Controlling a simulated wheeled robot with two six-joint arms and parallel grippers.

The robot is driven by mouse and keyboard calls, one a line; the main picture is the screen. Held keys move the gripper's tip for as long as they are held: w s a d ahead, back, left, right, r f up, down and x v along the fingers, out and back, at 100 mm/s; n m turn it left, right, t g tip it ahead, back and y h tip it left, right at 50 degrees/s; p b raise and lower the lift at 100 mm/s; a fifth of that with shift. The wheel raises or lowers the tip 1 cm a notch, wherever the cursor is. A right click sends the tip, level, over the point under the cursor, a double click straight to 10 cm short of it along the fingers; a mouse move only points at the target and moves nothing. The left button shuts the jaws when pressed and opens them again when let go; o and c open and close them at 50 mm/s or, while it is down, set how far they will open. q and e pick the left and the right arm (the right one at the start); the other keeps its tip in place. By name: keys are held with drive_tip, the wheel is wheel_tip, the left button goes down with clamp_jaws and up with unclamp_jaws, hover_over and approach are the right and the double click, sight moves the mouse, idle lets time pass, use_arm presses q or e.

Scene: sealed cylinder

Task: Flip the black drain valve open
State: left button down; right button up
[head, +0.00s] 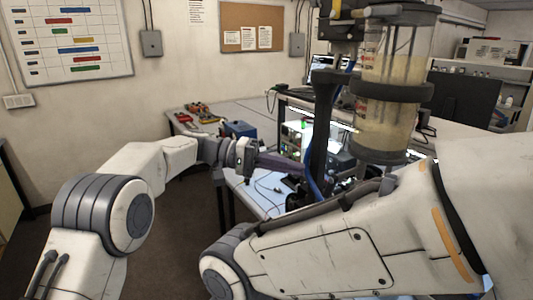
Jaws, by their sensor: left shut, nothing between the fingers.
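A clear sealed cylinder (395,60) with cloudy yellowish liquid hangs upright at the upper right, held by a black band (392,90) on a dark vertical post (322,130). I cannot make out the black drain valve; the area below the cylinder is partly hidden by my right arm. My left gripper (285,164) reaches in from the left, its purple-grey fingers shut and empty. They point right, close to the post and left of and below the cylinder; I cannot tell whether they touch anything. My right gripper is out of view.
A cluttered white bench (260,198) with lit electronics stands behind the gripper. A blue box (239,129) and tools (201,113) lie on the back table. My right arm fills the lower right foreground. Open floor shows at lower left.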

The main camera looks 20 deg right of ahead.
use_arm(q)
drive_tip(key=b+v, duration=0.1)
drive_tip(key=v, duration=0.7)
drive_tip(key=shift+a, duration=0.15)
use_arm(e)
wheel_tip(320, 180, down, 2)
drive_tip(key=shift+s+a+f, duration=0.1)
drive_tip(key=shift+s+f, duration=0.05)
